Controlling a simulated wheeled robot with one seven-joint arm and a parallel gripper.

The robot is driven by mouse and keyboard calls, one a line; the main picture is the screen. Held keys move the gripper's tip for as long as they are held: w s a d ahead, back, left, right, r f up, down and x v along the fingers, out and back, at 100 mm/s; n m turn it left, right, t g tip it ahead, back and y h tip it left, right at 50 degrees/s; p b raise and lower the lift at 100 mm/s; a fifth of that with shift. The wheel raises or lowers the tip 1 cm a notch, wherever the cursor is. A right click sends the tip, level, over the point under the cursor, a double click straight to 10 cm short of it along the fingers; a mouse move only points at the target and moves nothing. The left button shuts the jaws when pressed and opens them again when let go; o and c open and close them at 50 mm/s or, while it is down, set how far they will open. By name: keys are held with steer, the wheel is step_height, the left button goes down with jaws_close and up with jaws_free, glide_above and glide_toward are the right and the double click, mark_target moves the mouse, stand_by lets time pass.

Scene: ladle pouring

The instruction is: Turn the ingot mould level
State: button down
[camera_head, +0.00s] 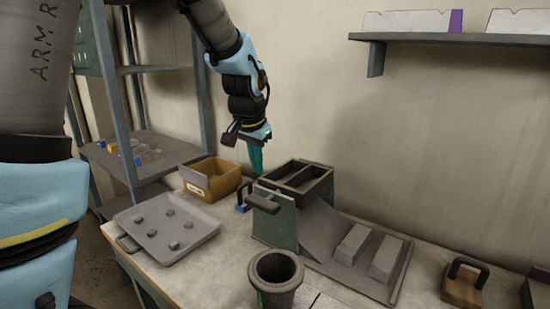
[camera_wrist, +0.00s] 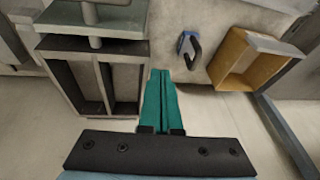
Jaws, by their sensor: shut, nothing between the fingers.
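The ingot mould (camera_head: 318,188) is a dark box with two long open slots, set behind a green upright plate (camera_head: 276,222) at the left end of a grey sloped stand. A dark bar handle (camera_head: 263,203) juts from the plate's side. The mould looks slightly tilted, but I cannot tell how much. In the wrist view the mould (camera_wrist: 104,85) lies left of my fingers with its slots facing the camera. My gripper (camera_head: 256,168) points down, just left of the mould in the head view, with its teal fingers (camera_wrist: 163,75) together and empty. No contact with the mould is evident.
A wooden box (camera_head: 212,166) and a blue item with a dark loop (camera_head: 242,197) stand left of the mould. A grey tray (camera_head: 165,233) with small lumps is further left. A dark round pot (camera_head: 276,270) is in front. Two pale bars (camera_head: 385,258) lie at right.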

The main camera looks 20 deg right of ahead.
steer(key=shift+w+f, duration=0.1)
steer(key=shift+f, duration=0.1)
steer(key=shift+r, duration=0.1)
stand_by(0.4)
steer(key=w+a+r, duration=0.1)
steer(key=a+r, duration=0.2)
steer(key=r, duration=0.3)
steer(key=w+a+r, duration=0.2)
steer(key=r, duration=0.4)
steer(key=s+a+f+n+y, duration=0.1)
steer(key=s+a+f+n, duration=0.4)
steer(key=a, duration=0.8)
steer(key=s+a+f+n+g+y, duration=0.1)
steer(key=s+a+f+n, duration=0.4)
steer(key=a+f, duration=0.7)
steer(key=shift+s+a+f+g+p, duration=0.2)
steer(key=shift+s+a+g+p, duration=0.15)
steer(key=shift+s, duration=0.7)
